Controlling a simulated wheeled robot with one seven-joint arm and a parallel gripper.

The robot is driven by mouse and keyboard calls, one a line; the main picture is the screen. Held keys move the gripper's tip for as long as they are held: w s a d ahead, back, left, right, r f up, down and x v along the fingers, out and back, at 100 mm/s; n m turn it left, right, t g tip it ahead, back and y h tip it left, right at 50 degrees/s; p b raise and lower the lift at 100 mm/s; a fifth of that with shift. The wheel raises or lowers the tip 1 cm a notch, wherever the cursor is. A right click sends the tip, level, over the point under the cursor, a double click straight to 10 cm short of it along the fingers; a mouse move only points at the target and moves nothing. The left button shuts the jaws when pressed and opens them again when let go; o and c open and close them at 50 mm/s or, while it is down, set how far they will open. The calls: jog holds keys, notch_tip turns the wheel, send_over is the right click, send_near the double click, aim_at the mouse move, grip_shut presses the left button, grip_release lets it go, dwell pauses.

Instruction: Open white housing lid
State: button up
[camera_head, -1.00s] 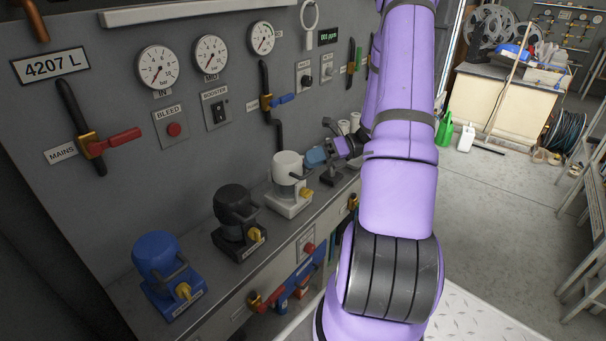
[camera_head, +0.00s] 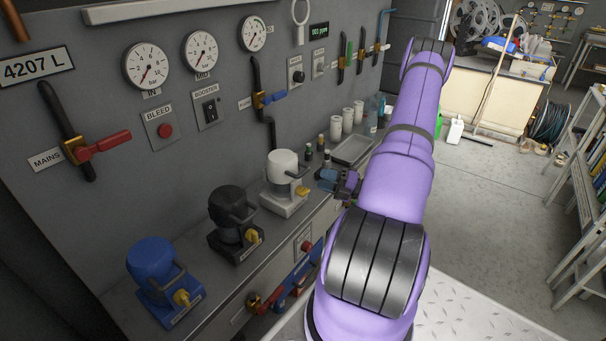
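The white housing (camera_head: 283,165) stands on the bench ledge as the right one of three similar units. It has a white domed lid, a grey bail handle (camera_head: 301,168), a yellow knob (camera_head: 303,191) and a pale square base. Its lid looks seated on the body. My gripper (camera_head: 325,178) is just right of the housing, at about handle height, with its blue-tipped fingers pointing left toward it. A small gap shows between them. The fingers are small and partly overlapped, so I cannot tell whether they are open. Nothing is visibly held.
A black housing (camera_head: 231,207) and a blue housing (camera_head: 153,262) stand to the left on the same ledge. Small bottles (camera_head: 321,148), a tray (camera_head: 353,150) and white cups (camera_head: 336,128) stand behind my gripper. The gauge panel wall rises behind the housings.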

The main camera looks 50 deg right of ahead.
aim_at(303, 172)
jog(key=x, duration=0.7)
jog(key=shift+w+a, duration=0.15)
grip_shut()
